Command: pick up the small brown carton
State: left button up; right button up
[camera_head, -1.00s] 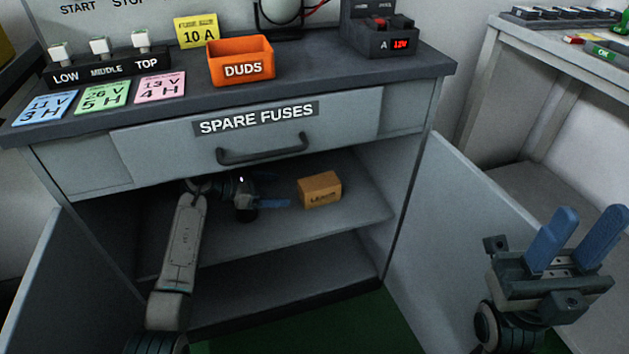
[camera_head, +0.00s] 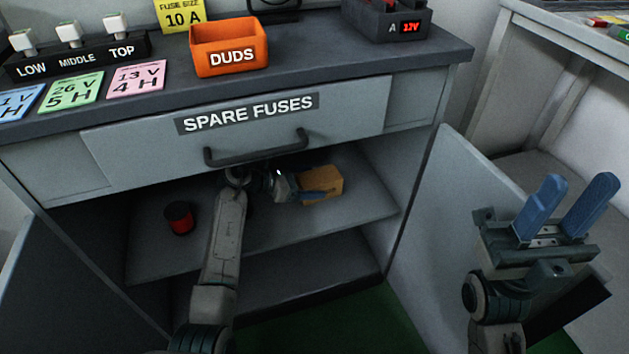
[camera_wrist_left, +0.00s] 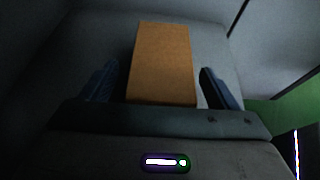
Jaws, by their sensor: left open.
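The small brown carton (camera_head: 326,181) stands on the upper shelf inside the open cabinet, below the drawer marked SPARE FUSES. My left gripper (camera_head: 318,190) reaches in from the left and partly covers the carton. In the left wrist view the carton (camera_wrist_left: 162,62) lies between the two blue fingers of the left gripper (camera_wrist_left: 158,85), with a visible gap on each side. The left gripper is open. My right gripper (camera_head: 567,207) is open and empty, in front of the right cabinet door.
A red and black cylinder (camera_head: 180,218) stands on the same shelf to the left of my arm. The drawer (camera_head: 250,120) hangs just above my left wrist. The open cabinet door (camera_head: 440,210) is on the right. An orange DUDS bin (camera_head: 230,48) sits on the top.

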pick_arm(q)
jog(key=shift+r, duration=0.1)
jog(key=c, duration=1.2)
